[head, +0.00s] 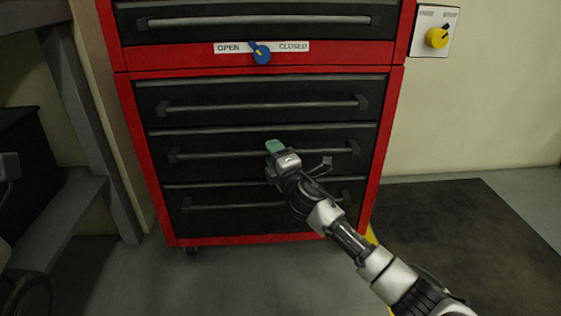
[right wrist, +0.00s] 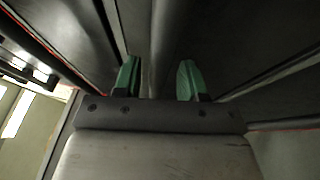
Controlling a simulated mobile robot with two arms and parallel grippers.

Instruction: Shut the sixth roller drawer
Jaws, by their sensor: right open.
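The red roller cabinet (head: 388,150) has black drawers with long bar handles. Three drawers show in its lower section: an upper one (head: 250,118), a middle one (head: 230,168) and a bottom one (head: 215,223). I cannot tell by number which is the sixth, nor whether any stands slightly out. My right gripper (head: 279,148), with green fingertips, is in front of the middle drawer near its handle (head: 215,155). In the right wrist view its two fingers (right wrist: 159,80) are apart, close to dark drawer fronts; contact is unclear. My left gripper is not in view.
Above the drawers is an OPEN/CLOSED label with a blue knob (head: 262,53). A yellow knob (head: 437,38) is on the right wall. A grey bench frame (head: 100,120) stands at left. A dark mat (head: 470,235) lies on the floor at right.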

